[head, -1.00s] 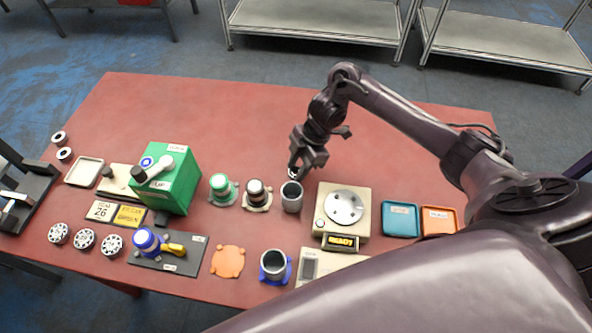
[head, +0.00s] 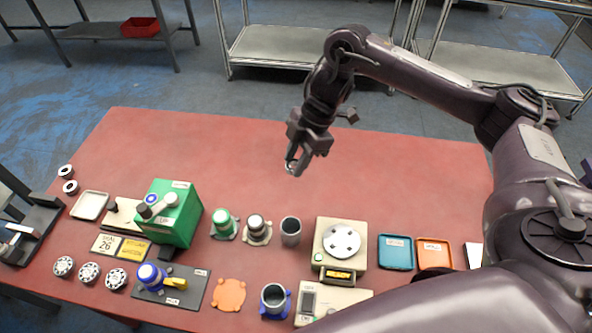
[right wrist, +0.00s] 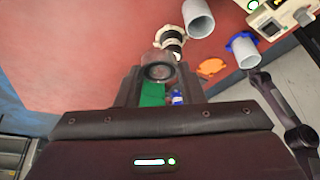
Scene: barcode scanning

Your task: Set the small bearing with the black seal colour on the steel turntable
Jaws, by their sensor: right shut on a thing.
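My right gripper (head: 295,165) is shut on a small bearing (head: 291,166) and holds it in the air above the back half of the table. In the right wrist view the bearing (right wrist: 158,72) is a dark ring with a grey rim between the fingertips; its seal looks dark, but the exact colour is hard to tell. The round steel turntable (head: 341,241) sits empty on a beige device (head: 325,225), to the right of and nearer than the gripper. My left gripper is not in view.
A grey cup (head: 291,232) stands left of the turntable. Further left are two flanged posts (head: 257,230) and a green box (head: 182,225). A teal tray (head: 396,254) and an orange tray (head: 434,255) lie right. The table's back half is clear.

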